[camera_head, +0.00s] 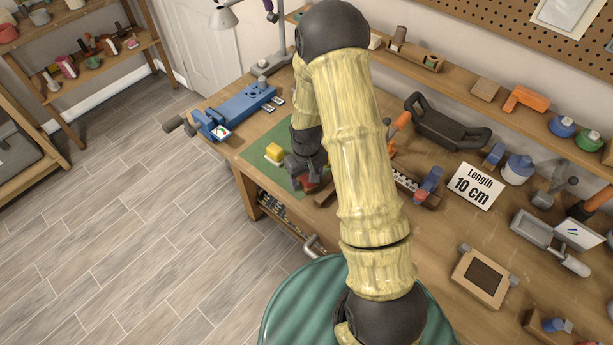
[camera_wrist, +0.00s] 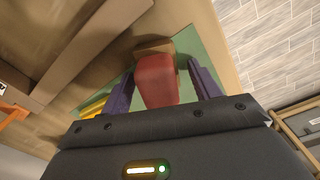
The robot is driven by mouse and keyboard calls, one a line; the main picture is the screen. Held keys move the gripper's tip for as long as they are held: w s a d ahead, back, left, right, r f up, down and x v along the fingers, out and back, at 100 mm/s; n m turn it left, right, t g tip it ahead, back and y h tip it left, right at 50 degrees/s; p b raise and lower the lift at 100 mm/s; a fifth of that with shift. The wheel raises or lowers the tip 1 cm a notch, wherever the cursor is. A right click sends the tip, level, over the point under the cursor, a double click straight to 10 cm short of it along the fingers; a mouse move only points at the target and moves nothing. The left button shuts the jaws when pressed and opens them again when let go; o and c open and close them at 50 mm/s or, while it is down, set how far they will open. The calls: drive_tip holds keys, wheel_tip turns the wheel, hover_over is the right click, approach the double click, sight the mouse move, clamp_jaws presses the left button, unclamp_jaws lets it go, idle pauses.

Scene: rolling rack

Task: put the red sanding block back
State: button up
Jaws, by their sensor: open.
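The red sanding block (camera_wrist: 157,82) lies between the two dark purple fingers of my gripper (camera_wrist: 160,68) in the wrist view. The fingers are open, one on each side of it, and a gap shows at the right finger. A brown wooden piece (camera_wrist: 153,48) shows just beyond its far end. In the head view my gripper (camera_head: 304,174) is low over the green mat (camera_head: 255,135) near the bench's front edge. Only a little of the red block (camera_head: 311,186) shows there, mostly hidden by the gripper and arm.
A yellow block (camera_head: 274,153) sits on the mat left of my gripper. A blue vise (camera_head: 245,103) stands beyond it. A sign reading "Length 10 cm" (camera_head: 474,186) and several tools fill the bench's right side. A shelf (camera_head: 460,84) runs along the wall.

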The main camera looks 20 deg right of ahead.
wheel_tip(320, 180, up, 12)
drive_tip(key=shift+r+b, duration=0.15)
drive_tip(key=shift+b, duration=1)
drive_tip(key=shift+s, duration=0.1)
drive_tip(key=s+r+m+t, duration=0.1)
drive_tip(key=s+r, duration=0.2)
drive_tip(key=s, duration=0.4)
drive_tip(key=s+r+m+t, duration=0.1)
drive_tip(key=s+r, duration=0.2)
drive_tip(key=s, duration=0.3)
drive_tip(key=shift+s+t, duration=0.3)
drive_tip(key=shift+s, duration=0.1)
